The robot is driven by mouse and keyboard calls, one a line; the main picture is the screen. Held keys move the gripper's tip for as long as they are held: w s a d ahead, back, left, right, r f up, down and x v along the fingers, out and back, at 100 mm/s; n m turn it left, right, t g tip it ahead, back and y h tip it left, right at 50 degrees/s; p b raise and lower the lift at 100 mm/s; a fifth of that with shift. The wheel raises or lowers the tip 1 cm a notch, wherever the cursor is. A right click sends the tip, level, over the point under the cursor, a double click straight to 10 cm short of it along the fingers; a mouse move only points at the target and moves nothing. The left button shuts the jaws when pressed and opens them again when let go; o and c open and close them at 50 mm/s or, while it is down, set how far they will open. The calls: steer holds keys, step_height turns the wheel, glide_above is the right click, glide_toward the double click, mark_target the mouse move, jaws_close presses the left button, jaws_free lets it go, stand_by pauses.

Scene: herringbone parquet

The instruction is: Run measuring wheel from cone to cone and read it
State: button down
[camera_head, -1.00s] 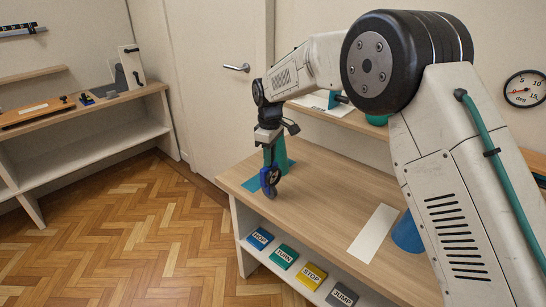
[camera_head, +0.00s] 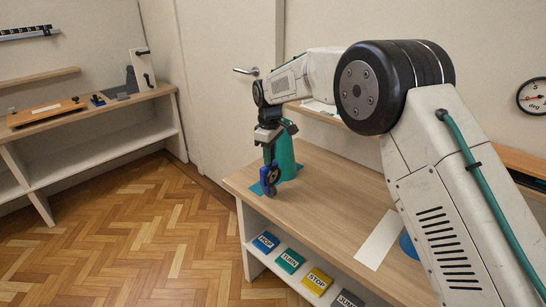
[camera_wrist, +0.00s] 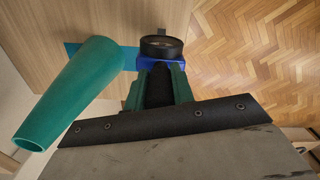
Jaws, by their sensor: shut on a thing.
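My gripper (camera_head: 268,158) is shut on the measuring wheel (camera_head: 269,180), a blue body with a black wheel, held low at the left end of the wooden bench. In the wrist view the wheel (camera_wrist: 161,46) shows just beyond my fingertips (camera_wrist: 158,88); whether it touches the bench is unclear. A teal cone (camera_head: 287,153) stands right beside and behind my gripper, on a teal patch (camera_head: 257,188). The cone (camera_wrist: 70,95) also shows left of my fingers in the wrist view. A blue cone (camera_head: 408,246), mostly hidden by my arm, stands toward the bench's right. The wheel's reading is not legible.
A white strip (camera_head: 379,240) lies on the bench (camera_head: 330,190) before the blue cone. Labelled blocks, including STOP (camera_head: 317,281), sit on the shelf below. A round dial (camera_head: 533,95) hangs on the right wall. Bench surface between the cones looks clear.

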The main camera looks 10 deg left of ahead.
stand_by(0.4)
steer(key=shift+r, duration=3.45)
steer(key=shift+d, duration=0.15)
